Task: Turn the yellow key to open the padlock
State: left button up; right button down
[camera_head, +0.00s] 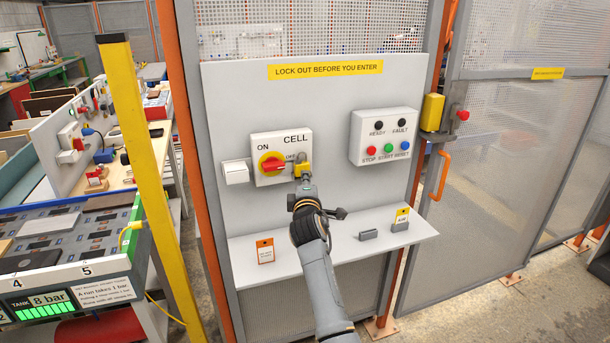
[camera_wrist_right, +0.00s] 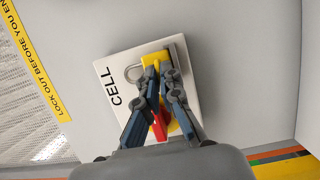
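The yellow padlock (camera_head: 305,168) hangs at the right side of the red and yellow CELL switch (camera_head: 271,164) on the grey panel. In the right wrist view the padlock (camera_wrist_right: 152,61) shows just beyond my fingertips, with its grey shackle to the left. My right gripper (camera_head: 304,183) reaches up to the padlock from below. In the wrist view its two fingers (camera_wrist_right: 161,76) are close together with a narrow yellow part between them, which looks like the key. The fingers hide most of the key, and its turn angle cannot be seen. My left gripper is not in view.
A shelf (camera_head: 335,243) below holds an orange-edged tag (camera_head: 265,251), a small grey block (camera_head: 368,235) and a yellow-topped tag (camera_head: 401,218). A button box (camera_head: 385,137) is to the right. A yellow post (camera_head: 140,150) and a workbench stand left.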

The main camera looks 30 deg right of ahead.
dwell(0.3)
jog(key=m+p, duration=0.3)
jog(key=shift+r+g+y+p, duration=0.1)
jog(key=shift+g+y+p, duration=0.2)
jog(key=shift+g+y, duration=0.1)
dwell(0.3)
jog(key=shift+m, duration=0.3)
jog(key=shift+d+m+g+y+p, duration=0.1)
jog(key=shift+m+g+y+p, duration=0.35)
jog(key=shift+m+p, duration=1.3)
jog(key=shift+n, duration=0.25)
